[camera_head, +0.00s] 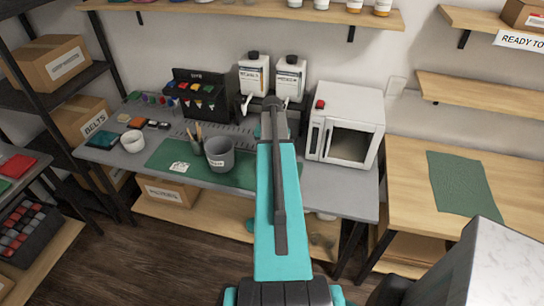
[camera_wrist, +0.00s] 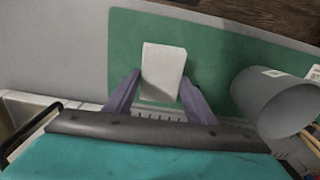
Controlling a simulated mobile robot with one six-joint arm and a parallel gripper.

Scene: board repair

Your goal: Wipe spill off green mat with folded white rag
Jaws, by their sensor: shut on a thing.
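The green mat (camera_head: 165,152) lies on the grey workbench; it also shows in the wrist view (camera_wrist: 215,50). The folded white rag (camera_wrist: 163,62) is a pale block between the purple fingers of my gripper (camera_wrist: 160,88), which is shut on it. The rag is over the mat in the wrist view; I cannot tell whether it touches. In the head view my arm hides the gripper and rag. I cannot make out a clear spill. A small white patch with dark marks (camera_head: 180,167) lies on the mat's left part.
A grey cup (camera_head: 219,153) stands on the mat close to my arm; it shows at right in the wrist view (camera_wrist: 275,103). Pencils (camera_head: 194,141) stand behind it. A white oven-like box (camera_head: 342,125) is right of my arm. Two white bottles (camera_head: 254,73) stand behind.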

